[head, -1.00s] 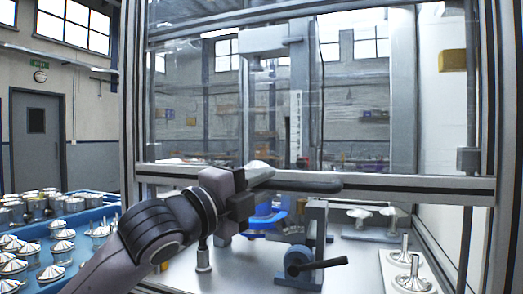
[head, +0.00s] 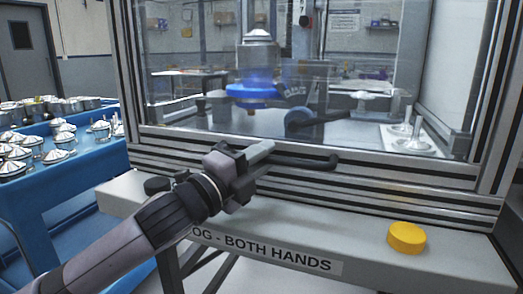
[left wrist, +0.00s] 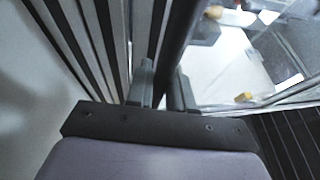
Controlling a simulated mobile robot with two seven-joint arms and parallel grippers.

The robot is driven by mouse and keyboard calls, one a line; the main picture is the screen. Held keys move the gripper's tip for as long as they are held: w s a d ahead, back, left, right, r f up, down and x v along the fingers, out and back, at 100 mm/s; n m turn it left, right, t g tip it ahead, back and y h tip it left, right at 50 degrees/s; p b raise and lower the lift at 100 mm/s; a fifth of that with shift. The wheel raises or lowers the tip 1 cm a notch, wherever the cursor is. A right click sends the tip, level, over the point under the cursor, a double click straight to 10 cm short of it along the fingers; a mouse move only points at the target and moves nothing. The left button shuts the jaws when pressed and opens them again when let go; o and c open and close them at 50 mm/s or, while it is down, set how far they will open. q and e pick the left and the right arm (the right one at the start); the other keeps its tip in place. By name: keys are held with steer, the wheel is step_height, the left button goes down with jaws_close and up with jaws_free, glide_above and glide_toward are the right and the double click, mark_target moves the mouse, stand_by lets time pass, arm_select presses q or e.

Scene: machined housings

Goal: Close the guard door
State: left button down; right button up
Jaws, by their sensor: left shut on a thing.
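The guard door (head: 215,117) is a clear panel with a metal lower rail in an aluminium frame. It is low, across the front of the machine, with its lower rail close above the frame's bottom rails; I cannot tell if a gap is left. Its dark bar handle (head: 318,163) runs along the lower edge. My left gripper (head: 260,157) is shut on the handle near its left end. In the left wrist view the dark handle (left wrist: 178,55) passes between the two fingers (left wrist: 164,90). My right gripper is not in view.
Behind the panel are a blue fixture (head: 252,95) and a white tray (head: 415,140) with metal parts. Below the door a ledge carries a yellow button (head: 406,238), a dark button (head: 157,185) and a label. A blue table (head: 60,195) with several metal parts stands left.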

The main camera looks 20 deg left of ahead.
arm_select(q)
steer(key=shift+f, duration=0.4)
steer(key=c, duration=1.1)
jaws_free()
steer(key=shift+r, duration=0.1)
steer(key=shift+v, duration=3.55)
